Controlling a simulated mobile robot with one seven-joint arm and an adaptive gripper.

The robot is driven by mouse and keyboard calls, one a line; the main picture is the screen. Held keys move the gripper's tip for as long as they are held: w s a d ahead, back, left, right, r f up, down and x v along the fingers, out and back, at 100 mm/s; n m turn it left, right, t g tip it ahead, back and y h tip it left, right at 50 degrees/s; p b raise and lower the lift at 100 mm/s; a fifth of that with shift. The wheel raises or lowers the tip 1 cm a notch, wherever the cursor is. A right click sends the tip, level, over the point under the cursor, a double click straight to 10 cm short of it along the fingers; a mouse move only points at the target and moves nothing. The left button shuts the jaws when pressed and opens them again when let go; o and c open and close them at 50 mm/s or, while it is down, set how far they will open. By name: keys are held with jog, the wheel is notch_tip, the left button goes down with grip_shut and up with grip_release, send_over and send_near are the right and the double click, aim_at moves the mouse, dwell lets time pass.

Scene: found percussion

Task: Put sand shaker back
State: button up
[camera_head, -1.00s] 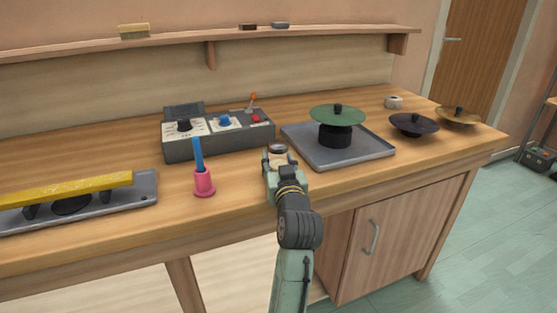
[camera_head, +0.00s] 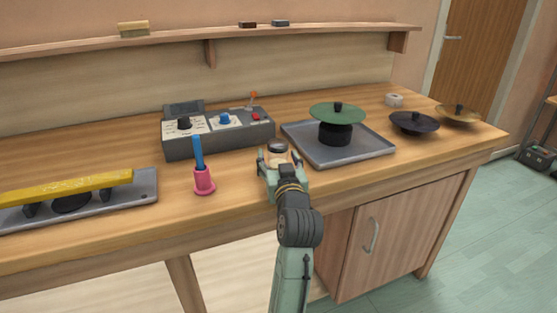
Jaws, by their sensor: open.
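The sand shaker looks to be the small jar (camera_head: 278,150) with a dark lid and a pale body. It is upright at the front part of the workbench (camera_head: 235,178), between the recorder-like box and the grey tray. My gripper (camera_head: 280,160) is open, with one finger to the left and one to the right of the jar. The lower part of the jar is hidden behind my gripper, so I cannot tell if a finger touches it.
A grey control box (camera_head: 218,133) stands behind left. A pink holder (camera_head: 204,181) with a blue stick is at left. A grey tray (camera_head: 365,153) bearing a green disc (camera_head: 337,113) is close at right. A yellow bar (camera_head: 70,188) lies far left.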

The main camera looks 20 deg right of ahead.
jog(key=s+a+p, duration=0.2)
jog(key=s+p, duration=0.1)
jog(key=s, duration=0.8)
jog(key=shift+s, duration=0.4)
jog(key=shift+a+r, duration=0.1)
